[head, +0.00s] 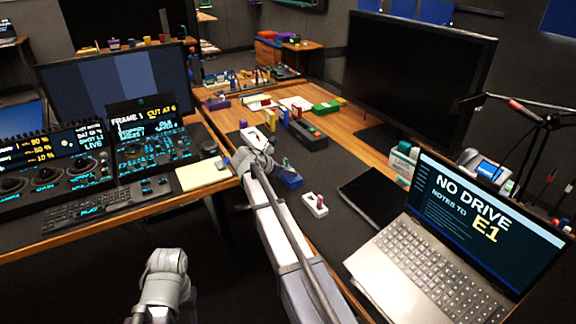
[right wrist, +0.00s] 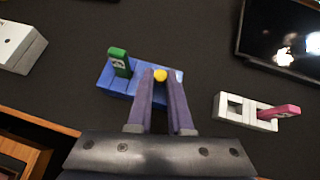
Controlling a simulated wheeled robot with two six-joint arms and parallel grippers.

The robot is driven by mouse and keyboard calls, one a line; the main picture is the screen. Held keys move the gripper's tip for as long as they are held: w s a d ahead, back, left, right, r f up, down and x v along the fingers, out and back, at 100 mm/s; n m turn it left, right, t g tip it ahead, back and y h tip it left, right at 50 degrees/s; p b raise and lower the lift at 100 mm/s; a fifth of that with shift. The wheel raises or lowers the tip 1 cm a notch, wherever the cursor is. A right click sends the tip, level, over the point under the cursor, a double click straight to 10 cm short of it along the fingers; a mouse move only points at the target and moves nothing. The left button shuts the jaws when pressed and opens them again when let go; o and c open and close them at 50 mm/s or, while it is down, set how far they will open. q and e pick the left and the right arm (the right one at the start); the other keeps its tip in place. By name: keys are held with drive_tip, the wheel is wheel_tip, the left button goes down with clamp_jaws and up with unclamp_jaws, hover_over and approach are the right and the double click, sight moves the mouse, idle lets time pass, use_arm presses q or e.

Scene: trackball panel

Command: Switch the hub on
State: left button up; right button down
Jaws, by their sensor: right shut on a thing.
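The blue hub (right wrist: 116,80) lies on the dark mat in the right wrist view. A green stick (right wrist: 119,62) stands up from its left part, and a small round yellow knob (right wrist: 160,75) shows on its right part. My right gripper (right wrist: 161,80) is over the hub with its fingertips shut on the yellow knob. In the head view the blue hub (head: 290,181) is partly hidden by my right wrist. My left arm shows at the bottom of the head view, but its fingers do not.
A white block with a pink stick (right wrist: 246,112) lies right of the hub, and another white block (right wrist: 18,47) lies to the left. A dark tablet (head: 372,194) and an open laptop (head: 430,262) are to the right. Bare mat surrounds the hub.

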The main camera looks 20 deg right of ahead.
drive_tip(key=shift+d+r+y+p, duration=0.2)
drive_tip(key=shift+y+p, duration=0.3)
drive_tip(key=shift+p, duration=0.05)
use_arm(q)
wheel_tip(320, 180, up, 2)
drive_tip(key=shift+r, duration=0.1)
use_arm(e)
drive_tip(key=shift+f, duration=0.15)
drive_tip(key=c, duration=1)
unclamp_jaws()
drive_tip(key=shift+o, duration=0.2)
use_arm(q)
wheel_tip(320, 180, up, 5)
drive_tip(key=p, duration=0.5)
drive_tip(key=shift+r, duration=0.15)
use_arm(e)
drive_tip(key=v, duration=0.7)
drive_tip(key=shift+a+r, duration=0.25)
drive_tip(key=shift+r, duration=0.05)
